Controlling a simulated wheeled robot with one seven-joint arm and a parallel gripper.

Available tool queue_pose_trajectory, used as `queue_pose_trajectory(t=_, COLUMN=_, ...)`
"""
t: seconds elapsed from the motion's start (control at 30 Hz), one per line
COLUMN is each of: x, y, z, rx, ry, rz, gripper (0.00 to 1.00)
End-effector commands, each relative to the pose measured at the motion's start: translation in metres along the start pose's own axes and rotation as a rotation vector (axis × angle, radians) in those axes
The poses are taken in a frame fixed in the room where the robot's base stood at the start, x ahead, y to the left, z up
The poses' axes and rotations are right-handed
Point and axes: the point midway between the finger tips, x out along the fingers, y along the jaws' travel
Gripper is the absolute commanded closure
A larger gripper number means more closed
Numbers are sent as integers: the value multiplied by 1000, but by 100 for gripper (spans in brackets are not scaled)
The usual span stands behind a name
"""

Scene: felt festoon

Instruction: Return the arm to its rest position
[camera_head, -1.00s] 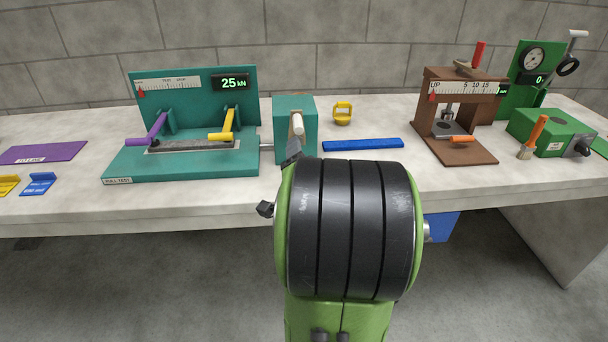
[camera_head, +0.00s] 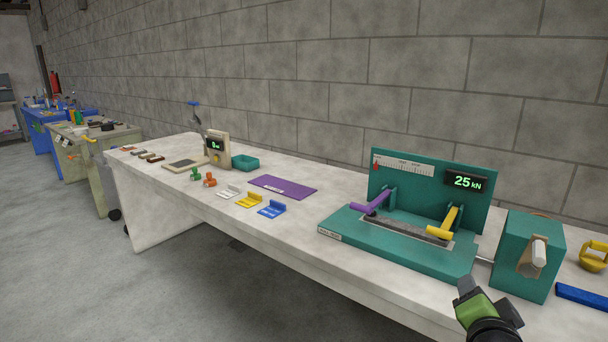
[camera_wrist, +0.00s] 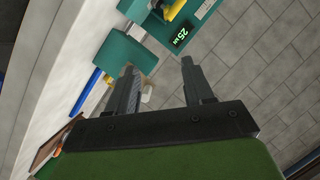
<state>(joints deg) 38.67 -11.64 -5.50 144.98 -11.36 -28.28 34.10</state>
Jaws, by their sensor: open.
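My gripper (camera_wrist: 158,85) is open and empty in the wrist view, its two dark fingers apart. Beyond them show the teal box with the white handle (camera_wrist: 131,52) and the teal pull tester with its 25 kN display (camera_wrist: 180,38). In the head view, part of my arm's end shows at the lower right, in front of the bench edge. The teal tester (camera_head: 400,240) stands on the bench (camera_head: 330,195), with a purple lever (camera_head: 372,203) and a yellow lever (camera_head: 446,222) over a grey strip. The teal box (camera_head: 527,250) is right of it.
A blue bar (camera_head: 582,296) and a yellow shackle-like piece (camera_head: 594,257) lie at the right. A purple mat (camera_head: 283,187), small coloured blocks and a beige scale (camera_head: 217,149) are on the left. The floor (camera_head: 190,280) in front is clear. A block wall rises behind.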

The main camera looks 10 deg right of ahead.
Motion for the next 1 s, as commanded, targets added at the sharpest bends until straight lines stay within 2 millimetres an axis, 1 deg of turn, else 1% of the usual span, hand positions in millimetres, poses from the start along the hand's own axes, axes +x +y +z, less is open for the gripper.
queue_pose_trajectory(t=0.03, x=-17, y=-24, z=31, rx=-118, ry=-128, rz=-26, gripper=48)
queue_pose_trajectory(t=0.07, x=-28, y=-31, z=48, rx=-192, ry=-204, rz=-29, gripper=48)
queue_pose_trajectory(t=0.1, x=-45, y=-39, z=70, rx=-291, ry=-302, rz=-36, gripper=48)
queue_pose_trajectory(t=0.17, x=-73, y=-44, z=97, rx=-434, ry=-434, rz=-50, gripper=48)
queue_pose_trajectory(t=0.2, x=-92, y=-44, z=111, rx=-522, ry=-513, rz=-61, gripper=48)
queue_pose_trajectory(t=0.27, x=-121, y=-41, z=129, rx=-650, ry=-622, rz=-79, gripper=48)
queue_pose_trajectory(t=0.3, x=-140, y=-38, z=138, rx=-730, ry=-689, rz=-93, gripper=48)
queue_pose_trajectory(t=0.37, x=-167, y=-30, z=148, rx=-843, ry=-780, rz=-114, gripper=48)
queue_pose_trajectory(t=0.4, x=-185, y=-23, z=153, rx=-917, ry=-838, rz=-130, gripper=48)
queue_pose_trajectory(t=0.47, x=-211, y=-12, z=157, rx=-1024, ry=-922, rz=-154, gripper=48)
queue_pose_trajectory(t=0.5, x=-228, y=-3, z=158, rx=-1095, ry=-976, rz=-172, gripper=48)
queue_pose_trajectory(t=0.53, x=-228, y=-16, z=146, rx=-1079, ry=-970, rz=-159, gripper=48)
queue_pose_trajectory(t=0.6, x=-232, y=-32, z=128, rx=-1072, ry=-968, rz=-153, gripper=48)
queue_pose_trajectory(t=0.67, x=-236, y=-44, z=116, rx=-1070, ry=-968, rz=-152, gripper=48)
queue_pose_trajectory(t=0.9, x=-255, y=-96, z=61, rx=-1068, ry=-968, rz=-150, gripper=48)
queue_pose_trajectory(t=1.0, x=-259, y=-108, z=48, rx=-1067, ry=-968, rz=-150, gripper=48)
